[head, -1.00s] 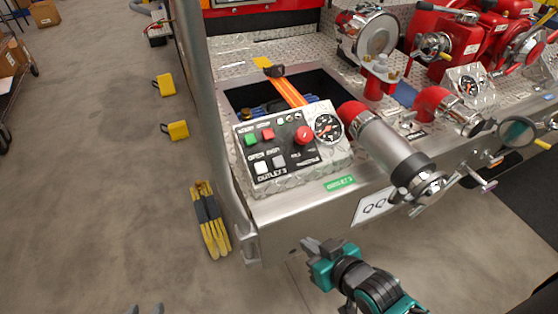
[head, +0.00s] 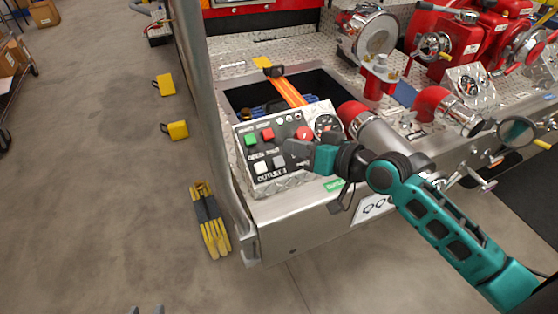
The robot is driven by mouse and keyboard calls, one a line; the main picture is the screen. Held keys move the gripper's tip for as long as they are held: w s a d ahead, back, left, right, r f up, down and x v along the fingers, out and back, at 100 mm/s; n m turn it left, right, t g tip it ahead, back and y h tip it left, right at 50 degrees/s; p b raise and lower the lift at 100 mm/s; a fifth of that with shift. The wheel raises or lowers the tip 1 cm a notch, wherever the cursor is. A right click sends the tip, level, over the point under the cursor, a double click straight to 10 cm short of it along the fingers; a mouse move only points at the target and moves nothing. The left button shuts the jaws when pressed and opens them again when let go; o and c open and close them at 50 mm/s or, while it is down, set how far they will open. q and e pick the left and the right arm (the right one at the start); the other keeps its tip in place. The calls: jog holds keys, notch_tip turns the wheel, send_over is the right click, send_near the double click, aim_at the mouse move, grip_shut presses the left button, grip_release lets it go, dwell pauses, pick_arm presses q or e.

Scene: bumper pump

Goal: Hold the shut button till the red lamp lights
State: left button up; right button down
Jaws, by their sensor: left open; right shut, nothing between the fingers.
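Small lamps (head: 282,119) line the panel's top edge; I cannot tell whether any is lit. My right gripper (head: 288,147) is shut and empty, its tips over the panel just above and right of the shut button; contact with it is not visible. It hides the panel's right part. My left gripper (head: 147,309) is open at the bottom edge, only its fingertips showing, far from the panel.
A green button (head: 250,140) and a red button (head: 267,134) sit above. A red knob (head: 303,132) is close to my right gripper.

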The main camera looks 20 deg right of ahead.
aim_at(278, 162)
jog(key=w+f+b, duration=0.4)
jog(key=f+b, duration=0.1)
jog(key=f, duration=0.2)
jog(key=shift+w+a+f, duration=0.15)
jog(key=shift+w+f, duration=0.1)
jog(key=shift+f, duration=0.05)
dwell(0.8)
dwell(1.2)
jog(key=shift+w+f+b, duration=0.1)
jog(key=shift+f+b, duration=0.1)
jog(key=shift+b, duration=0.15)
jog(key=shift+w+f, duration=0.1)
jog(key=shift+f, duration=0.1)
